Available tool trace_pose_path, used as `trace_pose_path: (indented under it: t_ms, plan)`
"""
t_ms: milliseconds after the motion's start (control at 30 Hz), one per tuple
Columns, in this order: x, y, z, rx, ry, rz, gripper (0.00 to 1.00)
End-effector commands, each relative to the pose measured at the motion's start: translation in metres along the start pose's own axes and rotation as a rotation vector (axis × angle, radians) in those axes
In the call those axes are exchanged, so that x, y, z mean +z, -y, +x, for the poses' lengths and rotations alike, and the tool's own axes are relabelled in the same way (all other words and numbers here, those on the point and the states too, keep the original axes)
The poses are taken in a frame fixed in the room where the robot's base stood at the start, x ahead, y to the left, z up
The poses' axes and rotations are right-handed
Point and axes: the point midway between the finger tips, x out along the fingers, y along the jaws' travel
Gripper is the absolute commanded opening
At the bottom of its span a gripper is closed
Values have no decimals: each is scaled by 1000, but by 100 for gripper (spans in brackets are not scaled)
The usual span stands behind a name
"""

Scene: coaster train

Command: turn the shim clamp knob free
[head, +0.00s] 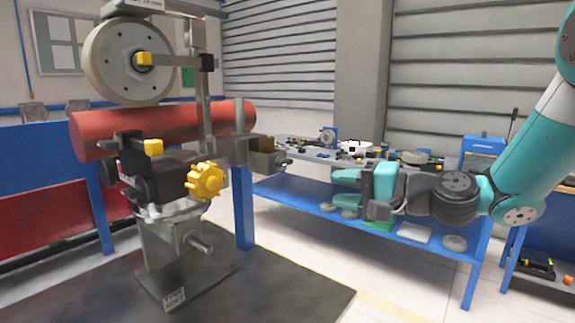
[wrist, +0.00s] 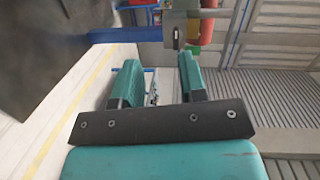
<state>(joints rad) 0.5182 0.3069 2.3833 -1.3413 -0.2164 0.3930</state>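A yellow lobed knob (head: 205,180), the only hand knob I can make out, sits on the front of the dark clamp block (head: 155,185) under the red tube (head: 165,122) in the head view. I cannot make the knob out in the wrist view. My gripper (head: 346,188) is well to the right of the knob, apart from it, in front of the blue bench. In the wrist view its two teal fingers (wrist: 157,80) stand apart with nothing between them, so it is open and empty.
A large grey wheel (head: 110,65) is above the red tube. A metal pedestal (head: 165,245) carries the assembly on a dark plate (head: 270,295). A grey bracket (head: 265,160) juts out right of the knob. The blue bench (head: 320,210) holds several parts behind my gripper.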

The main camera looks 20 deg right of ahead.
Motion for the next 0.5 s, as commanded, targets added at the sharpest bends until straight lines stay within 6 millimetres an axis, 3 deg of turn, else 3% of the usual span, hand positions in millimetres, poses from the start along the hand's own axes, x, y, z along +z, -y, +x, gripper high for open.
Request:
trace_pose_path:
  t_ms: [33,100,200,367,500]
  plan:
    - [-20,-1,-8,-38,-60,49,38]
    - [-35,2,-15,-81,-111,91,38]
    - [-44,5,-13,-103,-134,111,38]
    - [-46,10,13,-102,-129,110,38]
    - [-50,15,45,-101,-128,109,38]
